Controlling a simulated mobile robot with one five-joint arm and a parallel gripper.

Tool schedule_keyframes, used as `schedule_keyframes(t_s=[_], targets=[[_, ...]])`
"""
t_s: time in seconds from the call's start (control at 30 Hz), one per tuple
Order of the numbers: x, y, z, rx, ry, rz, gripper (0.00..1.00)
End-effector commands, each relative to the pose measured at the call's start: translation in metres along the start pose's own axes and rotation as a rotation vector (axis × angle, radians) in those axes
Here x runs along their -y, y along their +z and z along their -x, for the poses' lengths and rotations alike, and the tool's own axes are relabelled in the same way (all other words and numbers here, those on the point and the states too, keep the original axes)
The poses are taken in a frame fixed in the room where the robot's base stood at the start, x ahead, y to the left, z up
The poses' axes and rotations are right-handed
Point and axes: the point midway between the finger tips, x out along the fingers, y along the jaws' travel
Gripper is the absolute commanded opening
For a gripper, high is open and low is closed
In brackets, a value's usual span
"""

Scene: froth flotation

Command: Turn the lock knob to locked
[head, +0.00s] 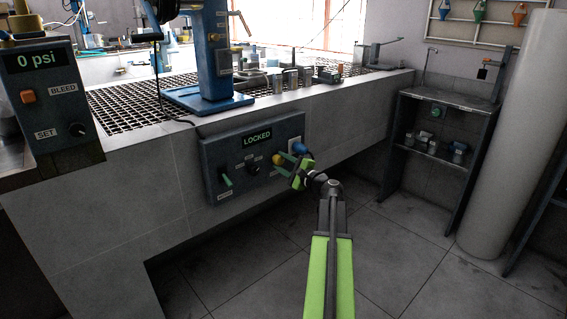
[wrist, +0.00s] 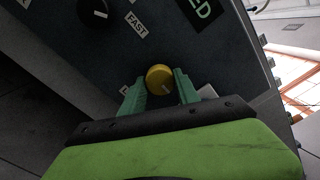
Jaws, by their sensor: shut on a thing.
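The dark control panel (head: 225,142) is on the front of the tiled bench, and its display (head: 257,138) reads LOCKED. A yellow knob (head: 276,159) is on its right half, below a blue knob (head: 299,148). The label under the yellow knob is mostly hidden by my gripper.
A black knob (head: 253,169) is left of the yellow one; in the wrist view a FAST label (wrist: 137,25) is beside it. A green lever (head: 225,181) is at the panel's left. A box reading 0 psi (head: 45,95) stands at far left. Floor right of my arm is clear.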

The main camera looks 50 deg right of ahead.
Motion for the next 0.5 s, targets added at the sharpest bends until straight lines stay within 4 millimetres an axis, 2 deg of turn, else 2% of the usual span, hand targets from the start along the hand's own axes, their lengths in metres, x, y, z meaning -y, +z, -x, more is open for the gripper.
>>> schedule_keyframes(t_s=[0.13, 0.17, 0.3, 0.5], targets=[[-0.0015, 0.002, -0.0002, 0.005, 0.004, 0.001, 0.0], [-0.0015, 0.0019, -0.0002, 0.005, 0.004, 0.001, 0.41], [-0.0009, 0.0011, -0.0001, 0.003, 0.002, 0.001, 0.59], [-0.0003, 0.0003, 0.0001, 0.001, 0.001, 0.001, 0.59]])
